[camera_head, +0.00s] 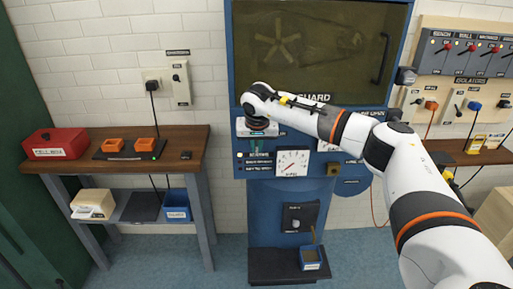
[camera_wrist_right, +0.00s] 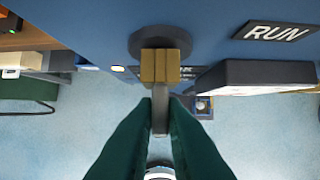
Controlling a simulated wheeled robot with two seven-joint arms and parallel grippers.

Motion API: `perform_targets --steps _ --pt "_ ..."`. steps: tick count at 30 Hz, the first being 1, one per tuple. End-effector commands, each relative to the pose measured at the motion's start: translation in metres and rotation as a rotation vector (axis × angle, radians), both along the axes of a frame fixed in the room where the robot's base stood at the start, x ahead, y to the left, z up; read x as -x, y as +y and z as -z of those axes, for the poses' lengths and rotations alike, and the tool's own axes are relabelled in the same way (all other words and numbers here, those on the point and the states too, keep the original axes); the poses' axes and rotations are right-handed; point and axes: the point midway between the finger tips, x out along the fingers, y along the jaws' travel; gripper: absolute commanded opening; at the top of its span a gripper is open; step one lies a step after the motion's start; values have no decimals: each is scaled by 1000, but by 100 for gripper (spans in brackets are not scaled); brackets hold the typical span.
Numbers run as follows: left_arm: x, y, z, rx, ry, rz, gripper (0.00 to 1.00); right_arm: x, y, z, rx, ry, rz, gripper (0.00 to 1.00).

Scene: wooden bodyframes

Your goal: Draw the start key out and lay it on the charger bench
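The start key (camera_wrist_right: 160,108) shows in the right wrist view as a grey upright piece below a brass-coloured block, in front of a dark round fitting (camera_wrist_right: 148,44) on the blue machine. My right gripper (camera_wrist_right: 160,104) has its two dark green fingers close against both sides of the grey piece, shut on it. In the head view my right gripper (camera_head: 257,124) is at the front of the blue machine and its wrist hides the key. The charger bench (camera_head: 190,140), a wooden-topped table, stands at the left. My left gripper is not in view.
A gauge (camera_head: 292,162) and a guard window (camera_head: 315,45) are on the machine. A RUN label (camera_wrist_right: 278,32) is near the key.

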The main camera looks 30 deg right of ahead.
Motion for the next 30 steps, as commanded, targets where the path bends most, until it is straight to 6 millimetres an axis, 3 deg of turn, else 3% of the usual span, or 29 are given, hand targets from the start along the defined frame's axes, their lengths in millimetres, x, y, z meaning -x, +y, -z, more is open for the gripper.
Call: perform_targets --steps 30 --pt "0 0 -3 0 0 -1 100 9 5 0 0 0 0 0"
